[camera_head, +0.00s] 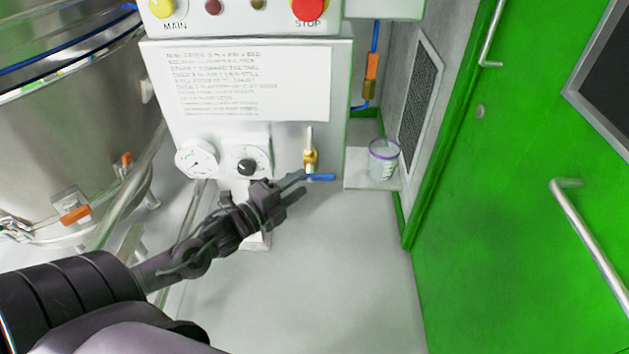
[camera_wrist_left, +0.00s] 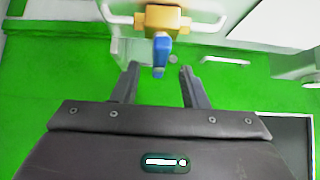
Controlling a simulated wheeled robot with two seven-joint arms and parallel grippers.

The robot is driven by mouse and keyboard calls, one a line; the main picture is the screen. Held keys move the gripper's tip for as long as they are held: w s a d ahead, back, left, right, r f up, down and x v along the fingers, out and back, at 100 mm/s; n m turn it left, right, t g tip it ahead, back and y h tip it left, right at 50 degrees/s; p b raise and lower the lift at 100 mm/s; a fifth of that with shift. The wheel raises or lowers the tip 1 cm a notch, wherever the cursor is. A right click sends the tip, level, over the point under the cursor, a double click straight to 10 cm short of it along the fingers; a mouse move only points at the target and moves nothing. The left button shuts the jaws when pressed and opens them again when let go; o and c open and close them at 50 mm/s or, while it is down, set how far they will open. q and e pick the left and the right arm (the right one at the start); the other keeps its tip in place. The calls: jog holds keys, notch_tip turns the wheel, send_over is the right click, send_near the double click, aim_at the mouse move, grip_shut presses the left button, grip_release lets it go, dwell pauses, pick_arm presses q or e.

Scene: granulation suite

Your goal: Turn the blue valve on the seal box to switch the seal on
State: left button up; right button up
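The blue valve handle (camera_head: 320,177) sits on a brass valve body (camera_head: 310,158) low on the front of the white seal box (camera_head: 338,95). It points sideways to the right in the head view. In the left wrist view the blue handle (camera_wrist_left: 160,52) hangs from the brass body (camera_wrist_left: 162,20) toward my fingers. My left gripper (camera_head: 299,186) is just left of the handle in the head view. In the left wrist view the left gripper (camera_wrist_left: 159,74) is open, the handle's tip appearing between the fingertips without visible contact. My right gripper is not in view.
A clear cup (camera_head: 383,160) stands on a ledge to the right. A steel vessel (camera_head: 70,130) stands at the left, a green door (camera_head: 520,200) at the right.

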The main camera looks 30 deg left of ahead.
aim_at(307, 179)
pick_arm(q)
jog(key=shift+b+x, duration=0.3)
jog(key=shift+x, duration=1.95)
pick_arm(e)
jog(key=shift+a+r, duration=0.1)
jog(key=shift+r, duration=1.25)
pick_arm(q)
jog(key=shift+c, duration=0.4)
jog(key=shift+f, duration=0.1)
grip_shut()
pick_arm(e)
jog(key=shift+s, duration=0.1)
